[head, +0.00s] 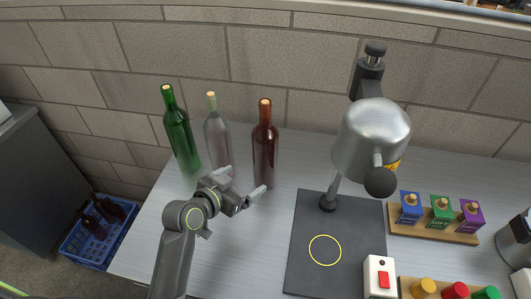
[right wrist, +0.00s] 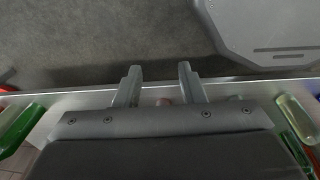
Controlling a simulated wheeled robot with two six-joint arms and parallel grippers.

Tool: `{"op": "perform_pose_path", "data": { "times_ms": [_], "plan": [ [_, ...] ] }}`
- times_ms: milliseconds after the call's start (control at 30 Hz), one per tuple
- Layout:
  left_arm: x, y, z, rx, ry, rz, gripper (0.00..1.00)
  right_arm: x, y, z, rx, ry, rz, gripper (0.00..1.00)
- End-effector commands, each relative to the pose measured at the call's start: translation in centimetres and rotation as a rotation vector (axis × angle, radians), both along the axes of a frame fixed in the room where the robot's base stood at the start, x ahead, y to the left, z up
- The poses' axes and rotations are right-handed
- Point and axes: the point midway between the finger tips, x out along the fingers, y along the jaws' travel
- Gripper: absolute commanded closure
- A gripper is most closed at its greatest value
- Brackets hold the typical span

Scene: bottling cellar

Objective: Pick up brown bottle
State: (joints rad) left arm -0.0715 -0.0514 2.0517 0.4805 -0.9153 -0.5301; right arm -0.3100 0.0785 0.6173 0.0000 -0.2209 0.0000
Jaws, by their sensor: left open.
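The brown bottle (head: 265,150), dark reddish with a cork, stands upright on the grey table, the rightmost of three bottles. My left gripper (head: 243,182) is open and empty in front of it.
A green bottle (head: 179,135) and a clear bottle (head: 216,140) stand left of the brown one. A black mat (head: 308,270) with a metal press head (head: 370,135) lies to the right. A blue crate (head: 84,258) with bottles is on the floor at left.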

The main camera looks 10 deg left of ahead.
Motion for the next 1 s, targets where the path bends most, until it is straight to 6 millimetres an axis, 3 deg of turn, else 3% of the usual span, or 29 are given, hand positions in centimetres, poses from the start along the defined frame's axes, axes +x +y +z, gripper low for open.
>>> {"op": "perform_pose_path", "data": {
  "times_ms": [300, 667, 1000],
  "plan": [
    [4.0, -1.8, -1.7, 0.001, 0.002, -0.001, 0.09, 1.0, 0.2, 1.0, 0.002, -0.012, 0.002, 0.64],
    [5.7, -2.5, -2.4, 0.001, 0.001, 0.0, 0.09, 1.0, 0.1, 1.5, 0.001, -0.015, 0.002, 0.64],
    [8.9, -4.0, -3.6, 0.0, 0.002, -0.001, 0.09, 1.0, -0.3, 2.9, -0.003, -0.015, 0.004, 0.64]
  ]
}}
